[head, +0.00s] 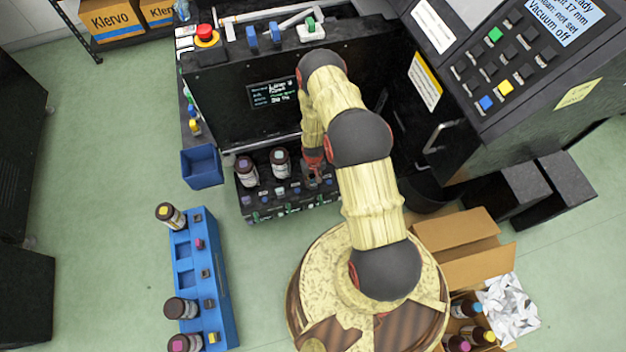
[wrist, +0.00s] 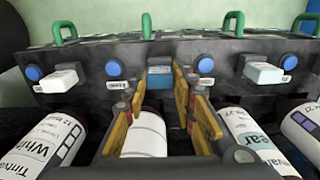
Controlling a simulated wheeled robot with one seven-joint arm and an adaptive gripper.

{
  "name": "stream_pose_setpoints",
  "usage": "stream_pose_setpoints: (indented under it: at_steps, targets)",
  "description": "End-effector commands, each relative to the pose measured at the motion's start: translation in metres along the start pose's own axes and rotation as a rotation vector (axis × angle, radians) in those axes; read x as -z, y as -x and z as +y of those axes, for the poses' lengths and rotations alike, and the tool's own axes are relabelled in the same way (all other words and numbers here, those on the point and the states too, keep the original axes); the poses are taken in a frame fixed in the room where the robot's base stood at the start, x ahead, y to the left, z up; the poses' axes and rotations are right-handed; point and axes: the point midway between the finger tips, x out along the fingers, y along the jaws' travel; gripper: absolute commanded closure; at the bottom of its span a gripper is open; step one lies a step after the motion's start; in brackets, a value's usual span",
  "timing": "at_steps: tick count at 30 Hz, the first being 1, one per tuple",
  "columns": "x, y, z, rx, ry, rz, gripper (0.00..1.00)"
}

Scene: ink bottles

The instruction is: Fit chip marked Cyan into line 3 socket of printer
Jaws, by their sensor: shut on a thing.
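The printer (head: 235,95) stands at the back, with a dark ledge of bottles and small chips below its screen. My gripper (head: 314,170) reaches down to the right part of this ledge. In the wrist view my gripper (wrist: 160,88) is shut on a blue-topped chip (wrist: 159,77), between the yellow finger pads. The chip is at the dark socket row (wrist: 220,88); I cannot tell whether it is seated, and its marking is unreadable. White-topped chips sit left (wrist: 57,80) and right (wrist: 263,72) of it. The line numbers are not readable.
Bottles, one labelled White (wrist: 40,143), lie close around the fingers. Green handles (wrist: 147,26) rise along the row. A blue rack (head: 215,255) holds bottles and several chips at the lower left. A blue bin (head: 201,167) is beside the printer. Open floor lies left.

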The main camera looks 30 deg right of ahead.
Motion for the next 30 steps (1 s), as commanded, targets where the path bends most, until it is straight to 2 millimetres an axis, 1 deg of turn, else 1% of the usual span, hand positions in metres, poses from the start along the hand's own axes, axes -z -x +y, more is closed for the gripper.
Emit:
stream_pose_setpoints:
  at_steps: [1,12,23,30]
  targets:
    - [0.000,0.000,0.000,0.000,0.000,0.000,0.73]
    - [0.000,0.000,0.000,0.000,0.000,0.000,0.52]
    - [0.000,0.002,0.000,0.000,0.000,0.000,0.52]
    - [0.000,0.018,0.000,0.000,0.000,0.000,0.52]
